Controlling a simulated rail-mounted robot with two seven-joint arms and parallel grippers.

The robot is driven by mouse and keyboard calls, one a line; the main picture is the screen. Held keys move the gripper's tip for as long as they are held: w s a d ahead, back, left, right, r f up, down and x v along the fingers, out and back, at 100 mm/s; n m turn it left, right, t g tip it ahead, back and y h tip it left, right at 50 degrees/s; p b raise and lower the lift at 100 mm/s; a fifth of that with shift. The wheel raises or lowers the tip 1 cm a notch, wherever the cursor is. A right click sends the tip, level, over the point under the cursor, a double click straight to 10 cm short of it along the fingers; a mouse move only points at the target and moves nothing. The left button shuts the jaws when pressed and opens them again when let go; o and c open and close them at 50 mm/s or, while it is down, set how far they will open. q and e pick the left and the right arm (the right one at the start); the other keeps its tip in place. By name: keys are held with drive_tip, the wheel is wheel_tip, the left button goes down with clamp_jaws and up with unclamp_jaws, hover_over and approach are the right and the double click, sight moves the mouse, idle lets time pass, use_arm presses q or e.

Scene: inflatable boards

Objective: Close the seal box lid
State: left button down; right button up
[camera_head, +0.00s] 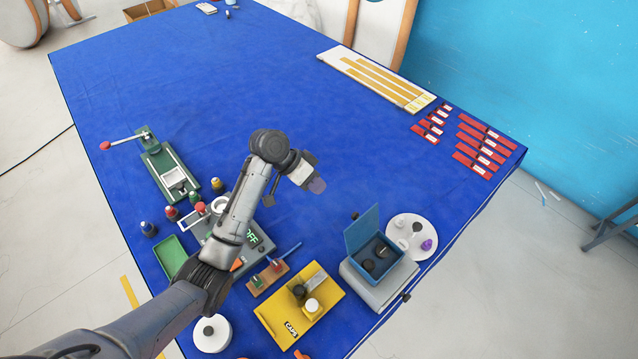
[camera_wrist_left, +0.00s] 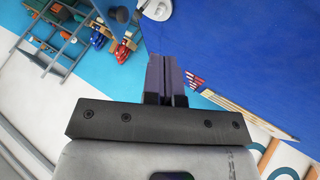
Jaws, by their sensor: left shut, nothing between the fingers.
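The seal box (camera_head: 391,266) is a small blue box on a grey block near the table's right front edge. Its blue lid (camera_head: 361,230) stands open, upright along the box's left and far side. Dark round items (camera_head: 375,260) show inside the box. My left gripper (camera_head: 317,186) is shut and empty, in the air over the table, up and to the left of the lid and apart from it. Its closed fingers also show in the left wrist view (camera_wrist_left: 166,78). The box does not clearly show in that view. My right gripper is not in view.
A round white plate (camera_head: 405,228) with small items stands just right of the box. A yellow tray (camera_head: 280,322) lies left of it. A green press (camera_head: 165,165) and several bottles are at the left. Red strips (camera_head: 485,145) lie far right. The blue table's (camera_head: 250,70) far middle is clear.

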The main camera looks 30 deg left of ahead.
sight(359, 227)
use_arm(q)
drive_tip(key=d+f+p, duration=0.2)
drive_tip(key=d+f, duration=0.3)
drive_tip(key=d, duration=0.3)
drive_tip(key=shift+w, duration=0.35)
drive_tip(key=shift+d, duration=0.1)
drive_tip(key=shift+r, duration=0.15)
